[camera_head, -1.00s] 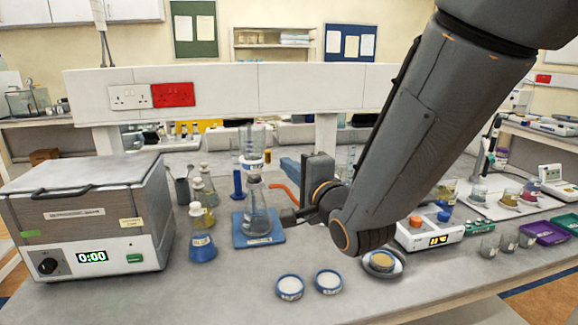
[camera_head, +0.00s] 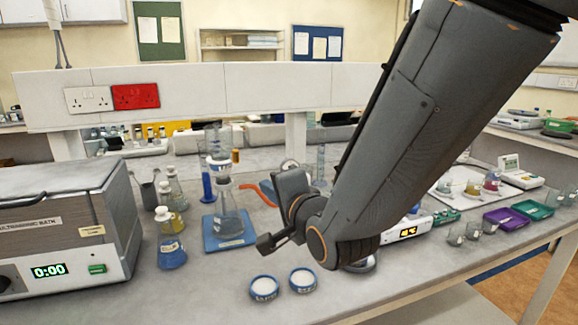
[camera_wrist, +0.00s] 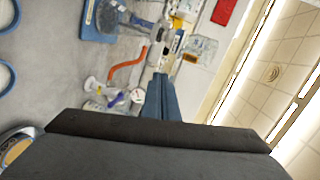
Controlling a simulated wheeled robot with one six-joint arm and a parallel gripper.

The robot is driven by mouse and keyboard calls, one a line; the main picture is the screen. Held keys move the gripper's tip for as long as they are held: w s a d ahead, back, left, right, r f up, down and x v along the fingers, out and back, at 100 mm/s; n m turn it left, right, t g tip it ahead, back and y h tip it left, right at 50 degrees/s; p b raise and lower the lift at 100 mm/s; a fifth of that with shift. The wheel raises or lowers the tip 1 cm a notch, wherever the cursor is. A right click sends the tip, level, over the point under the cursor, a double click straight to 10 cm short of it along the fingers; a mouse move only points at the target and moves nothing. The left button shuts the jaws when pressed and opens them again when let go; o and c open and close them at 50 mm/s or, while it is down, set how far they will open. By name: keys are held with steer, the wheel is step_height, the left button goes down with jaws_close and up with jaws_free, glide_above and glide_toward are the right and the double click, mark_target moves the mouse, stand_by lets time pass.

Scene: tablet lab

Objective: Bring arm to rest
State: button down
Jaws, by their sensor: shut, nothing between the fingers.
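My arm reaches down from the upper right of the head view. My gripper (camera_head: 268,243) is at its lower left end, above the bench, shut and empty, pointing left. It is to the right of and nearer than a glass flask on a blue mat (camera_head: 209,240), and apart from them. In the wrist view the dark body of my gripper (camera_wrist: 160,135) fills the lower part, and the picture is turned on its side. My arm hides part of the bench behind it.
A water bath (camera_head: 60,232) with a 0:00 display stands at the left. Blue-rimmed dishes (camera_head: 264,288) lie below my gripper. Purple (camera_head: 506,218) and green trays lie at the right. The bench's front middle is mostly clear.

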steer(key=d+f+n+g+h, duration=0.1)
steer(key=d+f+g+h, duration=0.1)
steer(key=d+f, duration=0.2)
steer(key=s+d+f+n+g+h, duration=0.1)
steer(key=d+f+n+h, duration=0.1)
steer(key=d+f, duration=0.3)
steer(key=d+f+n+g+h, duration=0.1)
steer(key=d+f, duration=0.3)
steer(key=d, duration=0.4)
steer(key=shift+s+d+f+n+g+h, duration=0.2)
steer(key=shift+s+f+n+g+h, duration=0.15)
steer(key=shift+g+h, duration=0.35)
steer(key=s+d+f+n+g+h, duration=0.1)
steer(key=s+d+f+n+g, duration=0.1)
steer(key=s+d, duration=0.4)
steer(key=s+d+f+n+g+h, duration=0.1)
steer(key=s+d+f+n+g, duration=0.2)
steer(key=s+d+g, duration=0.2)
steer(key=s, duration=0.2)
steer(key=shift+s+d, duration=0.35)
steer(key=shift+d, duration=0.05)
